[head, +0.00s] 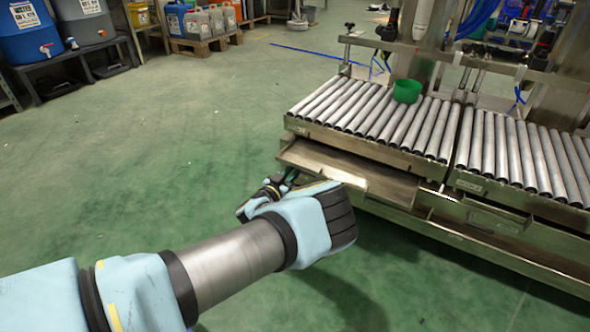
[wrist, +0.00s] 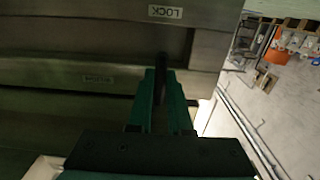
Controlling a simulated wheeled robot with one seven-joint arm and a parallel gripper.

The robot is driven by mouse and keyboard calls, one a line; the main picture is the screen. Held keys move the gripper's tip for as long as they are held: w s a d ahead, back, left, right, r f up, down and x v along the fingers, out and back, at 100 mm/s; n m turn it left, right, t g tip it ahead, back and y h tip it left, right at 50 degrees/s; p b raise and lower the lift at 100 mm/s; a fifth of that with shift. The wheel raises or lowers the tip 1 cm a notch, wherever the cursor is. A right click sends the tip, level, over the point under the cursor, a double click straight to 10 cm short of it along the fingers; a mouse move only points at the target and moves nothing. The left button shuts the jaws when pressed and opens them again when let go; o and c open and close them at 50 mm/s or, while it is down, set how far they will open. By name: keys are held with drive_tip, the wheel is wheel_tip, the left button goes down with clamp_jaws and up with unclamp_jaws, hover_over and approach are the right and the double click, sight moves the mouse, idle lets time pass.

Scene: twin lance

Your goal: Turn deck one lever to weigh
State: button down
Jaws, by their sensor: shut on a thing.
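My gripper (head: 288,178) is at the left end of the left roller deck (head: 320,102), below its rollers. In the wrist view, the two green fingers of my gripper (wrist: 162,78) are shut on a dark, narrow lever (wrist: 162,60). The lever's tip shows just beyond the fingers; the fingers hide the rest. A LOCK label (wrist: 166,12) is upside down above the lever. A second label (wrist: 98,78), faint and apparently reading WEIGH, is to the left of the fingers. The lever cannot be made out in the head view.
A metal tray (head: 350,170) sticks out under the left deck, close to my gripper. A green cup (head: 407,91) stands on the rollers. A second roller deck (head: 530,160) adjoins on the right. The green floor (head: 170,130) on the left is clear; drums and canisters stand farther back.

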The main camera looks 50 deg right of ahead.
drive_tip(key=shift+r+p, duration=0.15)
drive_tip(key=shift+p, duration=0.15)
drive_tip(key=s+n+p, duration=0.1)
drive_tip(key=n+p, duration=0.1)
drive_tip(key=n, duration=0.4)
drive_tip(key=s+r+n+p, duration=0.1)
drive_tip(key=n+p, duration=0.1)
drive_tip(key=n, duration=0.4)
drive_tip(key=s+r+n+p, duration=0.1)
drive_tip(key=n+p, duration=0.1)
drive_tip(key=n, duration=0.4)
drive_tip(key=shift+d+r, duration=0.25)
idle(0.6)
drive_tip(key=c, duration=0.8)
unclamp_jaws()
drive_tip(key=shift+c, duration=0.2)
drive_tip(key=shift+r, duration=0.1)
